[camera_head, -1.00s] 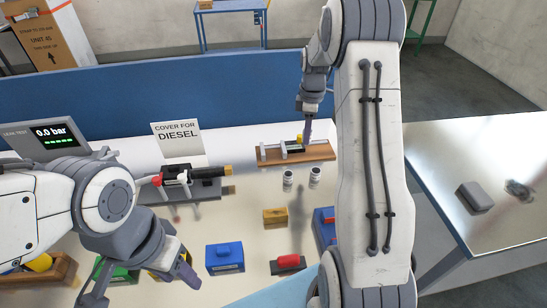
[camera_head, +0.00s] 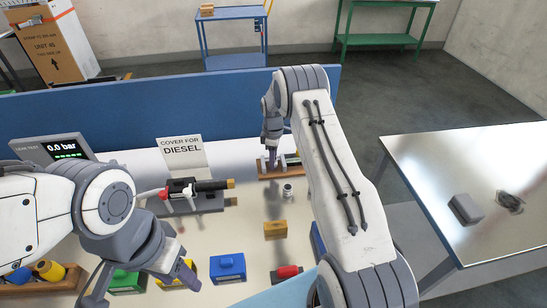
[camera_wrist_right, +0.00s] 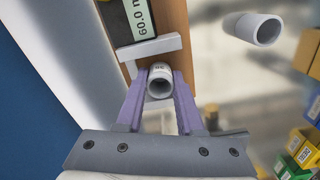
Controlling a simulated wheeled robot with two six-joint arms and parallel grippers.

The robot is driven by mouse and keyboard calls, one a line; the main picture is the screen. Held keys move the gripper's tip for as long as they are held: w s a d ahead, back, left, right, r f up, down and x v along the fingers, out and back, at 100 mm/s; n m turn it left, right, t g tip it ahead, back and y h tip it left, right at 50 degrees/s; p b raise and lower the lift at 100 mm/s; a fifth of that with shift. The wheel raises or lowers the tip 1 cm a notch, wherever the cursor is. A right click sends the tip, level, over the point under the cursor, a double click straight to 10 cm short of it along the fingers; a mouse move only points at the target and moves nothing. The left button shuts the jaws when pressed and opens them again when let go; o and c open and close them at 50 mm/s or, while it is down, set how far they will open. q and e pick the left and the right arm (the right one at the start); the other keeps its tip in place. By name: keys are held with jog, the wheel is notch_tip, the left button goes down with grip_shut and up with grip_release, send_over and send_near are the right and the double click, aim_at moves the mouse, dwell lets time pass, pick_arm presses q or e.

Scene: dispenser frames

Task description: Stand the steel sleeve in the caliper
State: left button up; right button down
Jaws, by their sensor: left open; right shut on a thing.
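The caliper (camera_head: 266,177) is on a wooden board at the back of the bench, partly covered by my right arm in the head view. In the right wrist view its display (camera_wrist_right: 138,18) and a pale jaw (camera_wrist_right: 152,48) show. My right gripper (camera_wrist_right: 159,85) is shut on a steel sleeve (camera_wrist_right: 160,74), seen end-on over the board and close to that jaw. I cannot tell whether its base touches the board. Another sleeve (camera_head: 288,191) stands in front of the caliper; a loose sleeve also shows in the wrist view (camera_wrist_right: 262,30). My left gripper (camera_head: 182,276) is open and empty at the front left.
A black valve fixture (camera_head: 195,200) and a DIESEL sign (camera_head: 182,152) stand left of the caliper. A blue panel (camera_head: 120,120) closes the back.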

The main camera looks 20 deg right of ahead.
jog(key=shift+f, duration=0.2)
jog(key=shift+f, duration=0.1)
jog(key=shift+f, duration=0.15)
jog(key=c, duration=0.5)
grip_release()
jog(key=shift+c, duration=0.2)
